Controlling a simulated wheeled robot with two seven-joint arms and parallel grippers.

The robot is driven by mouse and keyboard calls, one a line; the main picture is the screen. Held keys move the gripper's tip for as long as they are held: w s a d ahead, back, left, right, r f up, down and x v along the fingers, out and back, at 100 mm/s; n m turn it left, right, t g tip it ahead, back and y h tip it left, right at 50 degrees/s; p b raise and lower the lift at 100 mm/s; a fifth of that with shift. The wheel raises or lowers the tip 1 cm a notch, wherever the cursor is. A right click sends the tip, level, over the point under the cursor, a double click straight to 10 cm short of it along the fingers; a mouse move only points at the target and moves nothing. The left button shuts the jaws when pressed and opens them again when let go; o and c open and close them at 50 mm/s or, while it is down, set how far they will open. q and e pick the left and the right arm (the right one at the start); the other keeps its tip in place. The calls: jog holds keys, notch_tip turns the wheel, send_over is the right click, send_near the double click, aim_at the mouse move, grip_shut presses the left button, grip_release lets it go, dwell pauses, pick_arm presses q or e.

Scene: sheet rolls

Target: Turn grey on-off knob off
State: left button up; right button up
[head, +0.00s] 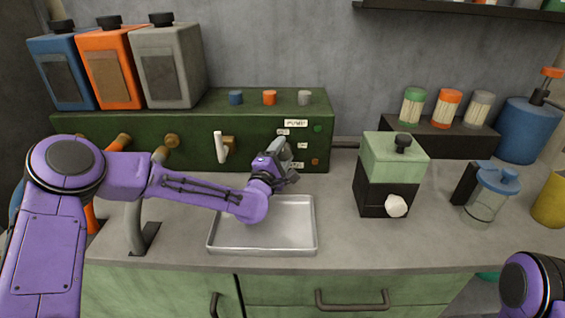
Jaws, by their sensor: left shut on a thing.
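A long dark green box (190,130) stands at the back of the counter. A short grey knob (304,98) stands on its top, right of an orange knob (269,97) and a blue knob (235,97). My left gripper (289,172) is at the right part of the box's front panel, below the grey knob and apart from it. It is shut on a part at the panel that it mostly hides, so I cannot tell whether this is the on-off knob. A PUMP label (296,123) and small green and orange spots show beside it. My right gripper is out of view.
A metal tray (310,238) lies under my left forearm. A white lever (219,147) and brass fittings stick out of the box front. A green and black grinder-like box (392,160) and a clear jug (487,198) stand right.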

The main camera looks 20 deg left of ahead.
pick_arm(q)
jog(key=shift+f+n, duration=0.1)
jog(key=shift+n, duration=0.2)
jog(key=o, duration=1)
jog(key=shift+a, duration=0.1)
